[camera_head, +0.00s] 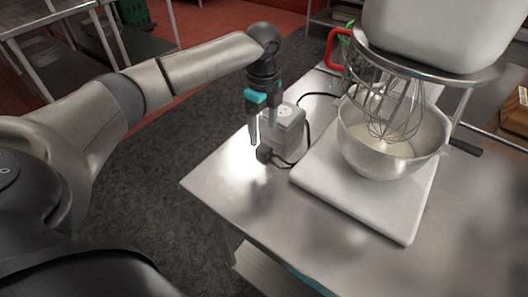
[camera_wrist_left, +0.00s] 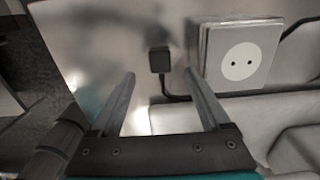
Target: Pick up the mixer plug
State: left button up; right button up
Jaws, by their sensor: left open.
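The mixer plug (camera_head: 264,154) is a small black block on the steel table, beside the grey socket box (camera_head: 284,126). In the left wrist view the plug (camera_wrist_left: 159,60) lies beyond my fingertips, roughly between their lines, with its black cord running toward the box. The socket box (camera_wrist_left: 238,58) shows a round white outlet with two holes. My left gripper (camera_head: 262,138) points down above the plug, open and empty; its fingers also show in the left wrist view (camera_wrist_left: 160,78). The mixer (camera_head: 385,120) stands to the right with a steel bowl. My right gripper is not in view.
The steel table (camera_head: 236,190) has bare room at its front left corner. The mixer's white base (camera_head: 370,205) sits close to the plug's right. A wooden item (camera_head: 515,118) is at the far right. Metal shelving (camera_head: 60,45) stands across the floor at the left.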

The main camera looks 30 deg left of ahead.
aim_at(264, 148)
pick_arm(q)
notch_tip(264, 148, down, 6)
jog(key=shift+d+r+b, duration=0.1)
jog(key=shift+b, duration=0.45)
jog(key=shift+r, duration=0.1)
grip_shut()
dwell(0.3)
